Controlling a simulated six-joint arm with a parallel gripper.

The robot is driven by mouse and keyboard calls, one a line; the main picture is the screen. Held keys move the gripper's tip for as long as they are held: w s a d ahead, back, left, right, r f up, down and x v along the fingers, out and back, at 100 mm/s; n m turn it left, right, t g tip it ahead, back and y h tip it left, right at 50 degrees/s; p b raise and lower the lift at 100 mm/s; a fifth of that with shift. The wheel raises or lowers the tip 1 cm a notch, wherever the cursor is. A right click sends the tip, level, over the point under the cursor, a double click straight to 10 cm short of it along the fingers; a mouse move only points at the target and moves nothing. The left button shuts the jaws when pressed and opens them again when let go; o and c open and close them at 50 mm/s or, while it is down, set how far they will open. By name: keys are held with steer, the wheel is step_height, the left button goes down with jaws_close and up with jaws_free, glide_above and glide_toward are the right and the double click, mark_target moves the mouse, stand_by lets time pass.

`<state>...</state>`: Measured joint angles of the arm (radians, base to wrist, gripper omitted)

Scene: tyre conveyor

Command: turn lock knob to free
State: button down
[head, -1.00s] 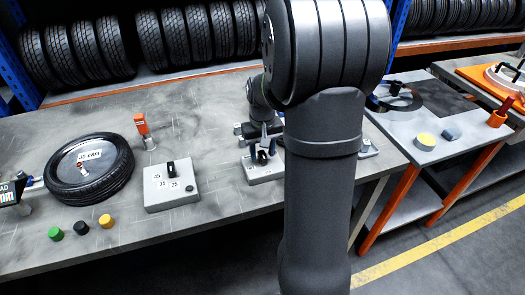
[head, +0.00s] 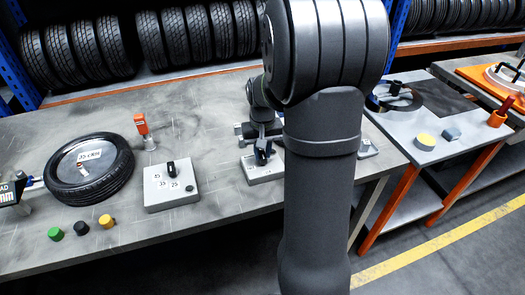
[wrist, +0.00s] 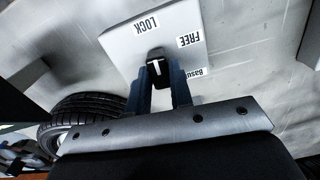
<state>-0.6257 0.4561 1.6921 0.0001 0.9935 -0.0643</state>
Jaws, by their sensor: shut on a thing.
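The lock knob (wrist: 157,70) is black with a white pointer line and sits on a pale plate (wrist: 125,42). The plate carries a LOCK label (wrist: 146,23) and a FREE label (wrist: 188,41). In the wrist view the pointer stands nearly upright in the picture; I cannot tell exactly which label it faces. My gripper (wrist: 160,84) is shut on the knob, one finger on each side. In the head view my gripper (head: 262,145) is low over the knob's box (head: 258,175), partly hidden by my arm.
On the same bench (head: 215,225) are a second knob box (head: 158,200), an orange-topped tool (head: 142,128), a lying tyre (head: 112,180) and green, black and yellow buttons (head: 81,229). A side table (head: 395,140) stands to the right.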

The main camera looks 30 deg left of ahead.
mark_target(263, 154)
steer(key=m, duration=1.2)
steer(key=shift+m, duration=0.3)
stand_by(0.5)
steer(key=c, duration=1.3)
jaws_free()
step_height(263, 154, up, 18)
steer(key=shift+f, duration=0.25)
steer(key=shift+f, duration=0.1)
